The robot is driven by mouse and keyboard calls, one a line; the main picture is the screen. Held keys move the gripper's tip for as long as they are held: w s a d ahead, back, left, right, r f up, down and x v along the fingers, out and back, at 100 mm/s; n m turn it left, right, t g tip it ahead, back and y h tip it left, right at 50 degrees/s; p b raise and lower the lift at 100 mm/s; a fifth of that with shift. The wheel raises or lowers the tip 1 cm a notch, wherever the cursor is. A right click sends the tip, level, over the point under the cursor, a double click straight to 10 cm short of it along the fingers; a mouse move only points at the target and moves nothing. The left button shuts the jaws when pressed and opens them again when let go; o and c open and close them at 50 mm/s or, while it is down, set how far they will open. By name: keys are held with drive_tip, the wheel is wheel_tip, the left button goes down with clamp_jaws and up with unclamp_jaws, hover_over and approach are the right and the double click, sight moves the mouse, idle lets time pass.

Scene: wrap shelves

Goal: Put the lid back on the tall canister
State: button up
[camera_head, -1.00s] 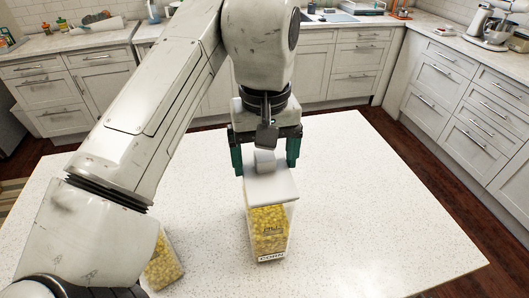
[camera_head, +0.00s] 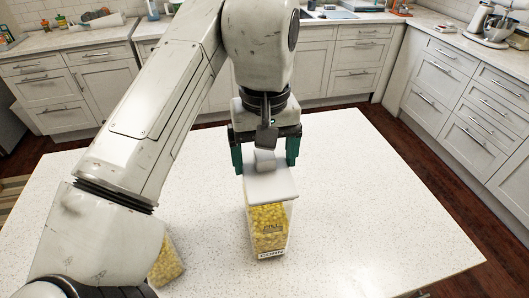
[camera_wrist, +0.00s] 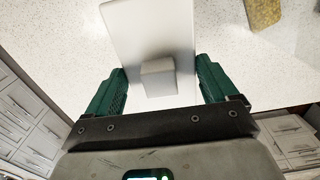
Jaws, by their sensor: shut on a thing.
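The tall canister (camera_head: 268,228) is clear, filled with yellow corn and labelled at its base. It stands upright on the white counter. The white lid (camera_head: 270,186), with a block-shaped knob (camera_head: 264,160), lies over its top; I cannot tell whether it is fully seated. My gripper (camera_head: 265,158) is above, its green fingers at either side of the lid, near the knob. In the wrist view, the lid (camera_wrist: 150,35) and knob (camera_wrist: 158,78) sit between the fingertips of my gripper (camera_wrist: 160,72), and the lid hides the canister.
A second corn-filled container (camera_head: 167,262) stands at lower left, partly hidden by my arm. The white speckled counter (camera_head: 370,200) is clear to the right. Cabinets (camera_head: 340,60) line the back and right walls, with a stand mixer (camera_head: 497,28) at the far right.

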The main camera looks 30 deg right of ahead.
drive_tip(key=shift+f, duration=0.65)
idle(0.9)
drive_tip(key=o, duration=0.9)
drive_tip(key=shift+c, duration=0.2)
wheel_tip(320, 180, up, 7)
drive_tip(key=p, duration=0.8)
idle(0.4)
